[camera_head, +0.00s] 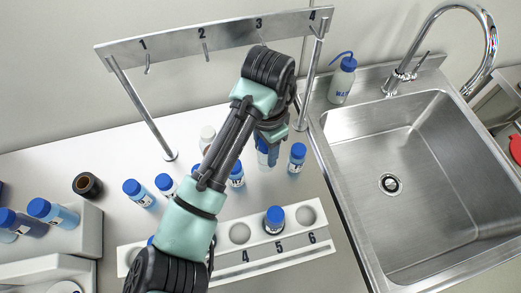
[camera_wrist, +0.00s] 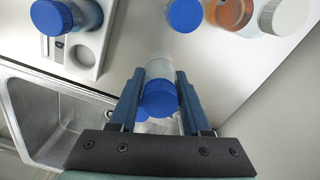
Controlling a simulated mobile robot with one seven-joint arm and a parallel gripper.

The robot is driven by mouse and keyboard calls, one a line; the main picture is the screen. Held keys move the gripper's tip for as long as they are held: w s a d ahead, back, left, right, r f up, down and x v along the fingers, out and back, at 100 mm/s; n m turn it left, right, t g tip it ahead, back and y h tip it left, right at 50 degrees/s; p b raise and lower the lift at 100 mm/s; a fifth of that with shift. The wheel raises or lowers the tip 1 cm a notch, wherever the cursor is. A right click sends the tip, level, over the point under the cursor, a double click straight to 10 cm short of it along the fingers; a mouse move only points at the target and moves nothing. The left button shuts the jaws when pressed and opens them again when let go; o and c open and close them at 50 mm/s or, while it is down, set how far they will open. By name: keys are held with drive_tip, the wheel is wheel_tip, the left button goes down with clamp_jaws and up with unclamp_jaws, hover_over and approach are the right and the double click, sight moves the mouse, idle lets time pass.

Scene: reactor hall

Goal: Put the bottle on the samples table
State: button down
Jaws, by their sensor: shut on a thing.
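My gripper (camera_wrist: 160,78) is shut on a clear bottle with a blue cap (camera_wrist: 158,98), one finger on each side of it in the wrist view. In the head view my gripper (camera_head: 272,133) is over the white counter and partly hides the held bottle (camera_head: 265,155). Whether the bottle touches the counter is hard to tell. Several similar blue-capped bottles stand close by, one just to the right (camera_head: 297,157). No surface is marked as the samples table in these views.
A white numbered rack (camera_head: 305,250) holds a blue-capped bottle (camera_head: 275,219) at 5. A metal hook rail (camera_head: 220,38) on posts stands behind. A steel sink (camera_head: 430,180) with a tap is right. A wash bottle (camera_head: 343,78) stands behind it. A brown-black jar (camera_head: 88,185) is left.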

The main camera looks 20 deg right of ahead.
sight(265, 161)
drive_tip(key=shift+f, duration=2.6)
drive_tip(key=shift+f, duration=0.1)
drive_tip(key=shift+f, duration=0.1)
drive_tip(key=shift+c, duration=1.8)
unclamp_jaws()
drive_tip(key=shift+r, duration=0.2)
wheel_tip(265, 161, up, 12)
drive_tip(key=shift+r, duration=0.1)
